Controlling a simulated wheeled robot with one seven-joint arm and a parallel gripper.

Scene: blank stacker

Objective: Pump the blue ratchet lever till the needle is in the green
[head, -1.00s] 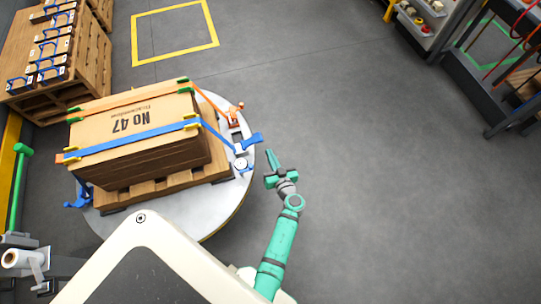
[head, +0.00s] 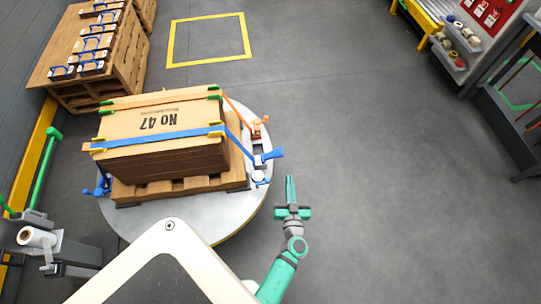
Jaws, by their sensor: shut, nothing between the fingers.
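The blue ratchet lever (head: 273,154) sticks out to the right from the blue ratchet at the right side of the turntable. A small round white gauge (head: 259,177) sits just below it; its needle is too small to read. The blue strap (head: 165,135) runs over the carton (head: 150,105) marked No 47 and down to the ratchet. My gripper (head: 290,182) is shut and empty, pointing up the picture, to the right of and below the lever, apart from it.
The carton stands on a wooden pallet (head: 150,192) on the round grey turntable (head: 170,222). An orange strap and orange ratchet (head: 257,128) lie behind the blue one. The floor (head: 390,170) to the right is clear. Shelving (head: 458,55) stands at the upper right.

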